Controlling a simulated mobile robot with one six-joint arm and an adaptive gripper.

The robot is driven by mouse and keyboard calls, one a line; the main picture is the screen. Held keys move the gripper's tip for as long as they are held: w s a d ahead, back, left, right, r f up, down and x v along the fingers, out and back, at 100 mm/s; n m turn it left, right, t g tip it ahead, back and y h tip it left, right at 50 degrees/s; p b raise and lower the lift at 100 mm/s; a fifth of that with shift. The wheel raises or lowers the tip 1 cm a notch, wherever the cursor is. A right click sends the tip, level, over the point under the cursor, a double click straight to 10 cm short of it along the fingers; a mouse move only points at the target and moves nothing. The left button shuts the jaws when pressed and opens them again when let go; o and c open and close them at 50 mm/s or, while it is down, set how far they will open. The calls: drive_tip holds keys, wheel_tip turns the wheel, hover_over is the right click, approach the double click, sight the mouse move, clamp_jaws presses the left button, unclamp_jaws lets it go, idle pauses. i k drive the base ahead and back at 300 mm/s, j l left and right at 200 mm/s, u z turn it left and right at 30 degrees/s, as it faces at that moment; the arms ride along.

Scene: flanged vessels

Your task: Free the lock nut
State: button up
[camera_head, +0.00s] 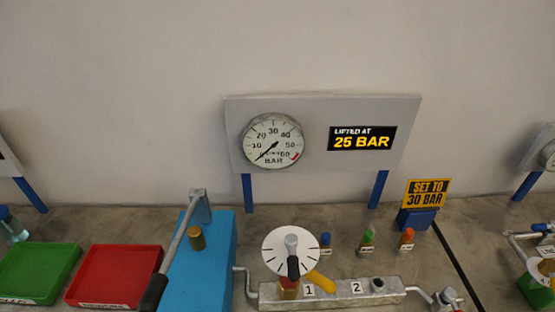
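The lock nut cannot be told apart for certain. A white disc with black tick marks (276,262) sits above the left end of a grey manifold block (338,292). A grey knob (291,242) rises from the disc's middle, with a black grip in front of it. A brass part (288,291) shows just below the disc, partly hidden by it. A yellow lever (321,281) sticks out to the right beside the label 1. My gripper is not in view.
A blue box (196,270) carries a grey lever with a black grip. Red (117,273) and green (38,270) trays lie left. A round gauge (272,140) stands behind; signs read "LIFTED AT 25 BAR" (361,138) and "SET TO 30 BAR" (427,192). Small coloured-capped items (367,240) stand behind the block.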

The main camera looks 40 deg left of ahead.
sight(313, 276)
drive_tip(key=u, duration=1.5)
